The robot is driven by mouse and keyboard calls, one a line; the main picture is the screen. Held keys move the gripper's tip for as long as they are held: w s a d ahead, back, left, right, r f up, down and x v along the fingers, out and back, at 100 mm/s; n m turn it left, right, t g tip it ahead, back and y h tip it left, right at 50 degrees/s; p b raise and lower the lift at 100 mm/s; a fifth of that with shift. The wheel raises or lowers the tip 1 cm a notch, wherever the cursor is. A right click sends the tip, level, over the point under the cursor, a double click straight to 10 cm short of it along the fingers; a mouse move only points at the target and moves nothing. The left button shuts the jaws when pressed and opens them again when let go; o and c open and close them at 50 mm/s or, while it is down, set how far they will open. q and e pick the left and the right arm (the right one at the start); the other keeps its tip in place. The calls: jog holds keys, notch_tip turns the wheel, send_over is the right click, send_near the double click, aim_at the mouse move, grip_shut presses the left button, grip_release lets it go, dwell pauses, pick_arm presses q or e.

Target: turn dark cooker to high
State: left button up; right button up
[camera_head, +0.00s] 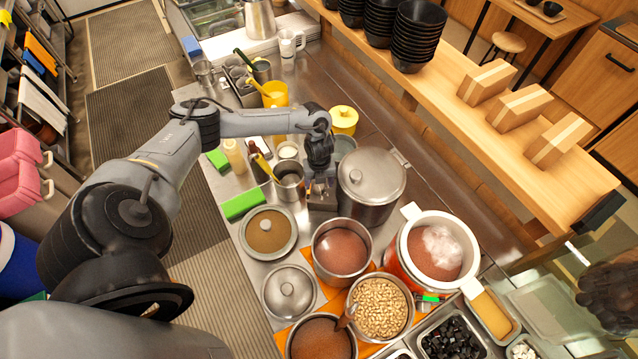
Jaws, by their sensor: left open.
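The dark cooker (368,208) is a dark metal pot with a round steel lid (371,177), standing on the counter near the middle of the view. My left gripper (321,186) points down at the cooker's left side, close to a small grey box-like part (322,201) there. It is open, with no object visible between its fingers. Whether the fingers touch the cooker cannot be told. No knob or setting can be made out; the gripper covers part of that side. My right gripper is not visible.
A steel pot of reddish-brown filling (341,229) and a white-rimmed cooker (404,218) stand in front. A steel cup (289,188) stands left of the gripper, and a yellow-lidded container (344,120) behind. Wooden boxes (487,81) sit on the shelf at right.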

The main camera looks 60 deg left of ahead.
aim_at(319, 187)
pick_arm(q)
notch_tip(319, 187, up, 9)
dwell(0.4)
jog(key=shift+r, duration=0.1)
dwell(0.3)
